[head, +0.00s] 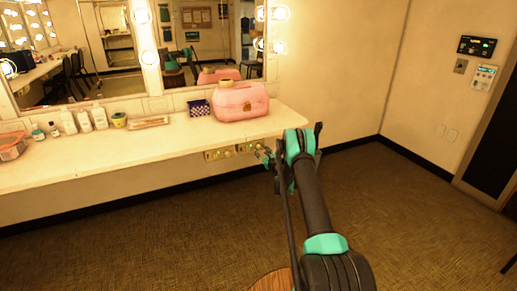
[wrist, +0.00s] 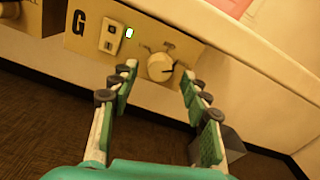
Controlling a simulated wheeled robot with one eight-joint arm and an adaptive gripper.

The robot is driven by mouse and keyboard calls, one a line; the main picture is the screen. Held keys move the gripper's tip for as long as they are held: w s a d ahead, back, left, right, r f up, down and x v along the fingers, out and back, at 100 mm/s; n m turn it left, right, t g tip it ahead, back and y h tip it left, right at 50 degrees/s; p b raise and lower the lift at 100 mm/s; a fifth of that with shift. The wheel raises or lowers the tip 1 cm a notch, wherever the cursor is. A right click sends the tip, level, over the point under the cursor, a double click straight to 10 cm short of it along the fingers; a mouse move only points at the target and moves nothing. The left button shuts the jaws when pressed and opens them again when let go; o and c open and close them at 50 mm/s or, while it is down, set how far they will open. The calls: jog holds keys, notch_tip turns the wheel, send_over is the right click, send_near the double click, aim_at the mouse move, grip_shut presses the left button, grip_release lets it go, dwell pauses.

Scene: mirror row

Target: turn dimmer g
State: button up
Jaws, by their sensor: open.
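The dimmer G plate (wrist: 85,20) is a tan panel under the counter edge, marked with a black "G". It carries a white rocker switch (wrist: 112,37), a small lit green indicator (wrist: 129,33) and a pale round dimmer knob (wrist: 160,67) with a pointer. My gripper (wrist: 158,73) is open, its two fingers reaching toward the plate on either side of the knob. I see no contact with the knob. In the head view my gripper (head: 267,157) is just below the counter edge, partly covering the right-hand tan plate (head: 245,148).
Another tan plate (head: 219,154) sits just left. Mirrors with bulbs stand behind. The carpeted floor (head: 420,210) is open at right.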

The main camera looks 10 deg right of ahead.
jog(key=shift+w+a, duration=0.2)
jog(key=shift+w, duration=0.35)
jog(key=shift+c, duration=0.6)
grip_shut()
